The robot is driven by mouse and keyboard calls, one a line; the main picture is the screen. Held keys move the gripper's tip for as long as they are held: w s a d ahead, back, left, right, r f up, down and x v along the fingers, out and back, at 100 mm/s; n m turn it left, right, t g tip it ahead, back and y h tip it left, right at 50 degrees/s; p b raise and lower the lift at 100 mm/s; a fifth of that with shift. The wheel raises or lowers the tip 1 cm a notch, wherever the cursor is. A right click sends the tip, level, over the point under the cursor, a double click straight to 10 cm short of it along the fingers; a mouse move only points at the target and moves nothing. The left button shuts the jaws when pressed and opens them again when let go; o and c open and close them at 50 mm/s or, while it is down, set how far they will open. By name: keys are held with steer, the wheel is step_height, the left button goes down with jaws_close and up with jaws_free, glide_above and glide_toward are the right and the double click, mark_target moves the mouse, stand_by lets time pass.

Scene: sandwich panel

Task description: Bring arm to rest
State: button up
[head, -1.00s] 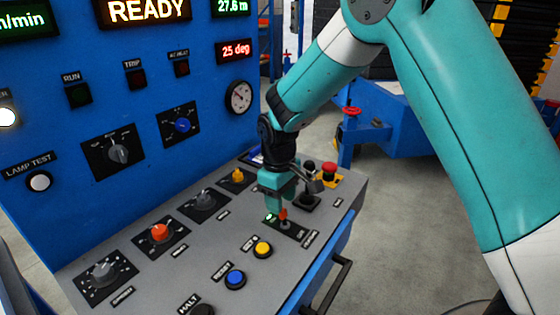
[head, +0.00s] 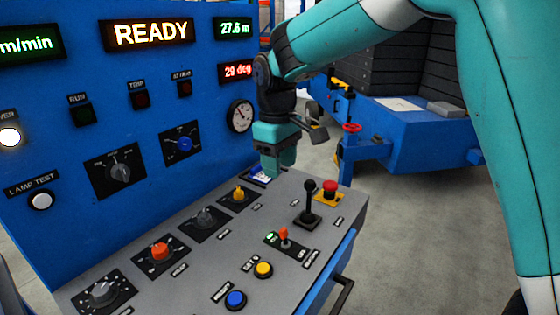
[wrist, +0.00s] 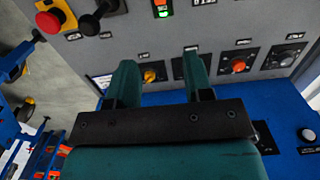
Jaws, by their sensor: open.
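My gripper (head: 276,166) hangs above the back right part of the grey console in the head view, near the yellow knob (head: 239,193) and clear of the controls. In the wrist view my gripper (wrist: 160,68) shows two teal fingers spread apart with nothing between them. The yellow knob (wrist: 150,76) shows beyond the fingers there. My arm (head: 340,40) reaches in from the upper right of the head view.
The console (head: 210,262) carries a red-handled switch (head: 283,236), a black joystick (head: 310,200), a red mushroom button (head: 330,188) and several knobs. The blue panel (head: 80,150) rises behind. Open floor (head: 420,240) lies to the right.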

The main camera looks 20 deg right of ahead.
steer(key=s+a+r+y+p, duration=0.1)
steer(key=s+r+y+p, duration=0.1)
steer(key=s, duration=1.1)
steer(key=s+a+r+y+p, duration=0.1)
steer(key=s+r+p, duration=0.3)
steer(key=s, duration=1)
step_height(320, 180, up, 2)
steer(key=shift+a+r+y, duration=0.25)
steer(key=shift+a+y, duration=0.15)
steer(key=shift+y, duration=0.3)
